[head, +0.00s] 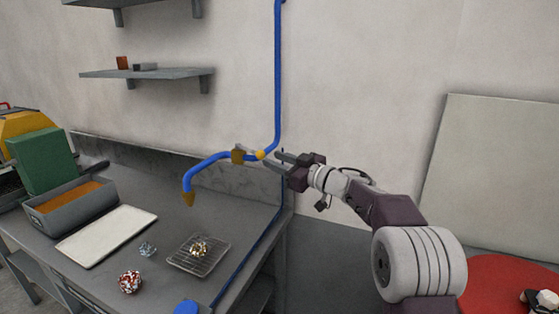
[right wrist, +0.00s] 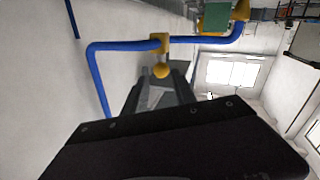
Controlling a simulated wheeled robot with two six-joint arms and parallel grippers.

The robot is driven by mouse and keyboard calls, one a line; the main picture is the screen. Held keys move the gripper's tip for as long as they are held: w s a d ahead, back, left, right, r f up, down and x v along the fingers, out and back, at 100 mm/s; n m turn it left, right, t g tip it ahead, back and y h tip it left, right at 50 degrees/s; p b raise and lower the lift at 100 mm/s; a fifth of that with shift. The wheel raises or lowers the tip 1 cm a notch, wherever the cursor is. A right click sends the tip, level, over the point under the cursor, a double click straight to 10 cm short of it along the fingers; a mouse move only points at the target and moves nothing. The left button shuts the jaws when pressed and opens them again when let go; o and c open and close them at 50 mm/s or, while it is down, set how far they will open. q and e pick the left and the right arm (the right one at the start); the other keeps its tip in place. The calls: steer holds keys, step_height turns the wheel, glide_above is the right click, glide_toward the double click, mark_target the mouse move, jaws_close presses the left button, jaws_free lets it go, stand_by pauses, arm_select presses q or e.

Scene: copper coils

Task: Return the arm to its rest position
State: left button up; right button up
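My right arm reaches in from the lower right in the head view. Its gripper (head: 276,161) is beside the blue pipe (head: 277,90), close to the yellow knob (head: 260,155) of the brass valve (head: 238,156). In the right wrist view the two grey fingers (right wrist: 158,92) are apart, with the yellow knob (right wrist: 161,72) showing between or just beyond their tips. I cannot tell whether they touch it. Nothing is held that I can see. My left gripper is not in view.
A grey workbench (head: 180,213) holds a wire rack (head: 178,264) with a tangled coil, two loose clumps, a white tray (head: 106,235) and a grey bin (head: 72,207). A red round surface (head: 492,285) is at lower right. A pale panel (head: 490,160) leans on the wall.

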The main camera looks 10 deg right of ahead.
steer(key=shift+a+r, duration=0.2)
steer(key=s+a+r+m+p, duration=0.1)
steer(key=s+a+r+p, duration=0.2)
steer(key=a+r+p, duration=0.3)
steer(key=s+d+f+m+g+h+p, duration=0.25)
steer(key=s+d+f+m+h, duration=0.3)
steer(key=s+f, duration=0.4)
steer(key=s+d+f+m+g+h+p, duration=0.25)
steer(key=s+d+f+m+h, duration=0.3)
steer(key=f, duration=0.65)
steer(key=s+f+n+g, duration=0.1)
steer(key=s+f+g, duration=0.3)
steer(key=s, duration=0.5)
steer(key=s+f+n+g+b, duration=0.1)
steer(key=s+f+g, duration=0.3)
steer(key=s, duration=0.5)
steer(key=shift+d+f, duration=0.45)
steer(key=shift+f, duration=0.4)
